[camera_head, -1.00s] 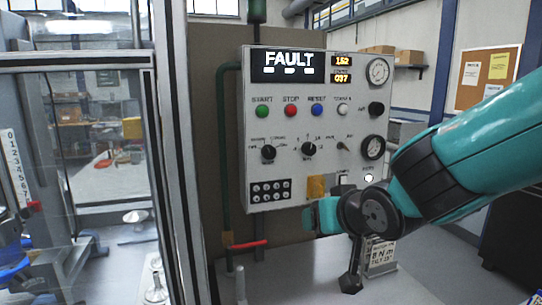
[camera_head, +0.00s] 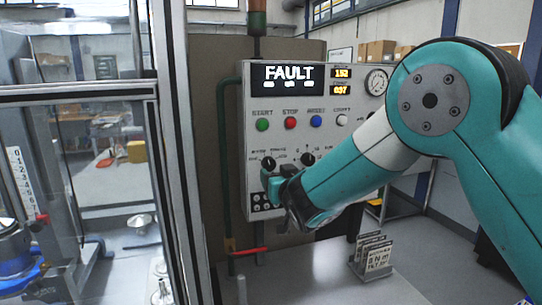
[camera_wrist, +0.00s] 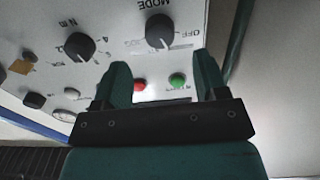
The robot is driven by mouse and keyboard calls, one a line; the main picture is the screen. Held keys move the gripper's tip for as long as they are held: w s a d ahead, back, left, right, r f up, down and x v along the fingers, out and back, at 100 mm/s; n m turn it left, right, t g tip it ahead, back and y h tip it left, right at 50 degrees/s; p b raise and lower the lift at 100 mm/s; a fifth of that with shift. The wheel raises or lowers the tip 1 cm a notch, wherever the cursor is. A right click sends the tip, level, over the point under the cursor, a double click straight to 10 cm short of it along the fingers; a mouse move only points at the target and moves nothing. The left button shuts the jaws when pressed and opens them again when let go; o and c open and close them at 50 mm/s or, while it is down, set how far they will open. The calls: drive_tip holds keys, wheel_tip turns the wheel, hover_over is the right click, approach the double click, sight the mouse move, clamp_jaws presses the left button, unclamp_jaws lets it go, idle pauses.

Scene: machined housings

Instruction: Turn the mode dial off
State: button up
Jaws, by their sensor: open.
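The mode dial (camera_head: 268,163) is a black knob at the left of the white control panel's dial row. In the wrist view, upside down, the mode dial (camera_wrist: 160,30) has MODE and OFF printed near it; its pointer setting is too blurred to read. My gripper (camera_head: 275,181) is just below and in front of the dial in the head view. In the wrist view my gripper (camera_wrist: 162,72) is open, with nothing between its fingers, and the dial is beyond the fingertips, apart from them.
A second black dial (camera_wrist: 80,46) is beside the mode dial. The red button (camera_wrist: 139,85) and green button (camera_wrist: 177,80) show between the fingers. The display (camera_head: 287,77) reads FAULT. A red-handled lever (camera_head: 250,251) is below the panel, and a card stand (camera_head: 372,257) is on the table.

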sight(270, 166)
drive_tip(key=p+x, duration=0.2)
drive_tip(key=x, duration=0.4)
drive_tip(key=shift+w+p, duration=0.25)
drive_tip(key=shift+p, duration=0.1)
drive_tip(key=c, duration=0.9)
